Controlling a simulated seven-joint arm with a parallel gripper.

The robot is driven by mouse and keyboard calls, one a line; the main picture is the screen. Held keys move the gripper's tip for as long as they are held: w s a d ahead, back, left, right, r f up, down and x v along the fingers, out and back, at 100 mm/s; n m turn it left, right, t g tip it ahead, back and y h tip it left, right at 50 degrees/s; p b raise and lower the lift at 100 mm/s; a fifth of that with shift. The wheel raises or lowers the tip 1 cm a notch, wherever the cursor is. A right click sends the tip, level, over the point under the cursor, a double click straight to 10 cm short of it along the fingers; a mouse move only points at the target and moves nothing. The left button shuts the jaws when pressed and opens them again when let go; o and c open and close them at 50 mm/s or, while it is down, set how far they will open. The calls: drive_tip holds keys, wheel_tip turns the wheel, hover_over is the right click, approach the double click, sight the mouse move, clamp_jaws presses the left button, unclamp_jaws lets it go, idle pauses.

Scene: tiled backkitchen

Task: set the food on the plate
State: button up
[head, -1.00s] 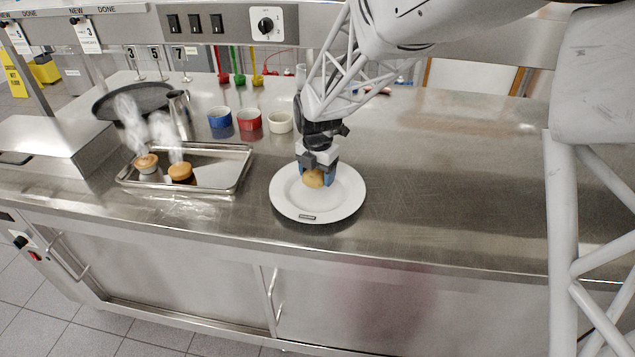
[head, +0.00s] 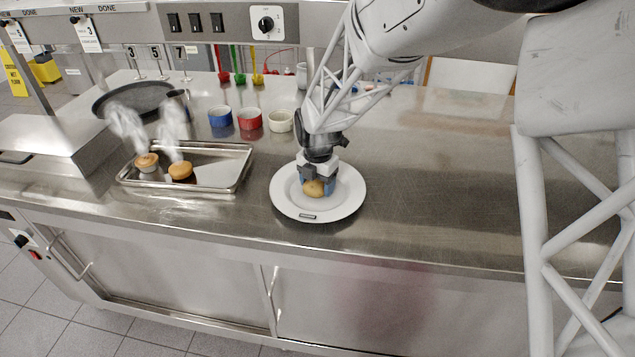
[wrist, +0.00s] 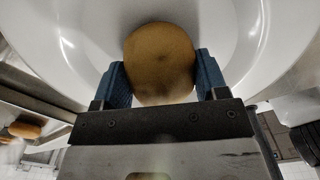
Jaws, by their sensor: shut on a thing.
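A white round plate (head: 287,203) sits on the steel counter in the head view, and it fills much of the wrist view (wrist: 75,40). My gripper (head: 317,185) is over the middle of the plate, shut on a tan, round food item (head: 313,188). The wrist view shows the food (wrist: 160,60) between the two blue fingers of my gripper (wrist: 160,82). The food is at or just above the plate surface; I cannot tell whether it touches. Two similar steaming brown-topped foods, the left one (head: 146,162) and the right one (head: 180,171), stand in the metal tray (head: 222,183).
Blue (head: 220,117), red (head: 250,119) and cream (head: 280,121) cups stand behind the plate. A dark round pan (head: 128,98) and a metal box (head: 50,143) are at the left. The counter right of the plate (head: 440,190) is clear.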

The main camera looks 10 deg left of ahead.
drive_tip(key=o, duration=1)
drive_tip(key=shift+f, duration=0.1)
drive_tip(key=shift+c, duration=0.2)
wheel_tip(320, 180, up, 12)
drive_tip(key=shift+r, duration=0.2)
idle(0.6)
